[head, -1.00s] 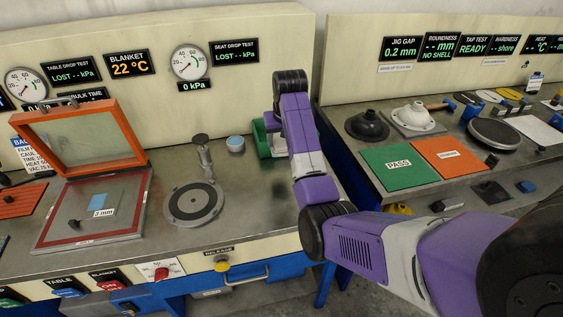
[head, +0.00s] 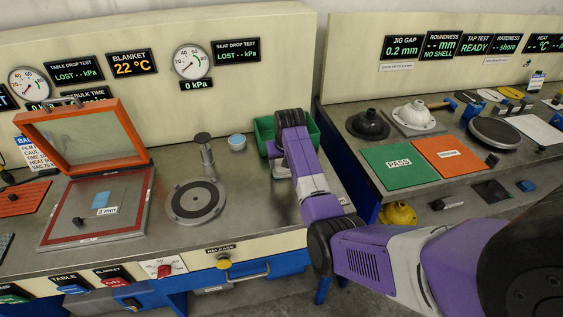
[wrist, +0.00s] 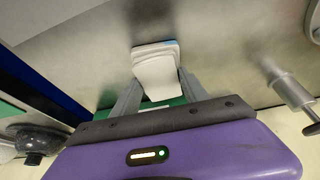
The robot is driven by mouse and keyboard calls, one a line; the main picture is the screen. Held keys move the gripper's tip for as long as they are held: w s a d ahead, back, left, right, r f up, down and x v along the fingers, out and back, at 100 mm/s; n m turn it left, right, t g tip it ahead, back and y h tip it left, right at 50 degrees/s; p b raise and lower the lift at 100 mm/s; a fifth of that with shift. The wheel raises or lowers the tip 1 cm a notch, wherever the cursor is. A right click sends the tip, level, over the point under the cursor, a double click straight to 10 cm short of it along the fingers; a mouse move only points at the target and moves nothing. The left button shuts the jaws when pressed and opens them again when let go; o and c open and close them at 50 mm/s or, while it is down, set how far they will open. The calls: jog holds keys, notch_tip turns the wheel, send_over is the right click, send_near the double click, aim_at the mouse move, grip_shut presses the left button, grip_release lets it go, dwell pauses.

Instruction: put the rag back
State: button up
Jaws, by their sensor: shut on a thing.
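My gripper (wrist: 158,82) is shut on the rag (wrist: 155,62), a pale, whitish piece with a bluish far edge, seen between the two fingers in the wrist view. In the head view my gripper (head: 279,162) points down over the steel bench top, at the front of a green bin (head: 265,127). My arm hides part of the bin, and the rag cannot be made out clearly there. A strip of green shows behind the fingers in the wrist view. Whether the rag touches the bench I cannot tell.
Left of my gripper are a round plate (head: 194,201), a metal post (head: 206,155) and a small blue-topped puck (head: 237,142). An open orange-framed lid (head: 85,140) stands further left. A second bench with a green PASS mat (head: 400,165) lies right across a gap.

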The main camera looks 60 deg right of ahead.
jog(key=shift+f, duration=0.15)
jog(key=o, duration=1.5)
jog(key=shift+c, duration=0.2)
jog(key=shift+r, duration=0.3)
jog(key=v, duration=1.1)
jog(key=shift+r+b, duration=0.35)
jog(key=shift+r, duration=0.05)
jog(key=shift+s, duration=0.1)
